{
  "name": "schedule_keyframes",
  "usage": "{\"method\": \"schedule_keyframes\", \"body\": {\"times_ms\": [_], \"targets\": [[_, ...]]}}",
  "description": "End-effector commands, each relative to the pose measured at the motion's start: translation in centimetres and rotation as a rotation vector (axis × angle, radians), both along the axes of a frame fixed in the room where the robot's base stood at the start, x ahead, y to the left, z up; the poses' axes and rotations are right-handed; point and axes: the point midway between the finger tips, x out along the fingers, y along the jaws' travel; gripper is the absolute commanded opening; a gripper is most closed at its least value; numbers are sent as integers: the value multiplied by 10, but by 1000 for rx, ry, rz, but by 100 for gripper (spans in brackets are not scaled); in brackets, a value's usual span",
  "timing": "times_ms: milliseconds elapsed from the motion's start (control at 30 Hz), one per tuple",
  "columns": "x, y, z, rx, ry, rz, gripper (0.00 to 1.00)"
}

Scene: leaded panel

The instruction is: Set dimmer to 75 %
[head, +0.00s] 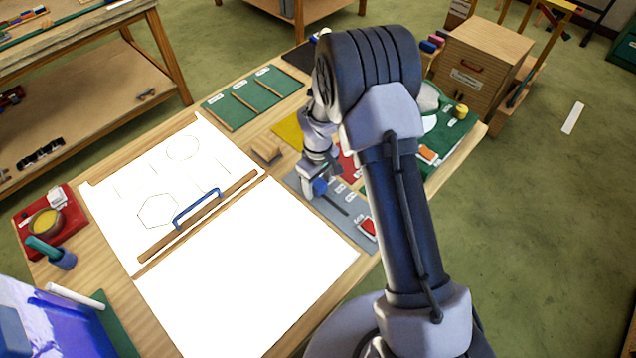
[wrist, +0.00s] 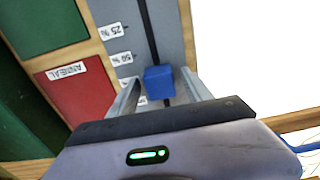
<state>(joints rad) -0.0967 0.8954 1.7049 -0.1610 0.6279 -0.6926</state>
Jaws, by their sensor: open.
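The dimmer is a grey panel (head: 352,236) with a dark straight slot (wrist: 148,35) and a blue slider knob (wrist: 159,82). White labels beside the slot read 25 % (wrist: 111,31) and 50 % (wrist: 121,58); a further label is mostly hidden by a finger. In the wrist view the knob is past the 50 % label, away from 25 %. My gripper (wrist: 160,90) is open, with one finger on each side of the knob; I cannot tell whether either touches it. In the head view the blue knob (head: 320,187) shows just below my gripper (head: 318,176).
A red switch (head: 368,228) is at the panel's near end. White sheets (head: 250,275) with a blue-handled wooden bar (head: 160,245) and a small wooden block (head: 266,150) lie left.

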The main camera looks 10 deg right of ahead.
Motion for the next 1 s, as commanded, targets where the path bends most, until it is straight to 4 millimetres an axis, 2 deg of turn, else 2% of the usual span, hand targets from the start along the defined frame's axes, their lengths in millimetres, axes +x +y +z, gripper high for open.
{"method": "schedule_keyframes", "body": {"times_ms": [167, 500, 600, 767, 1000], "targets": [[1, 0, 30, 1, -3, 0, 58], [1, 0, 135, 0, -5, 0, 58], [1, 0, 156, 0, -4, -1, 58], [1, 0, 172, 0, -2, 0, 58], [0, 0, 173, 0, -1, 0, 58]]}}
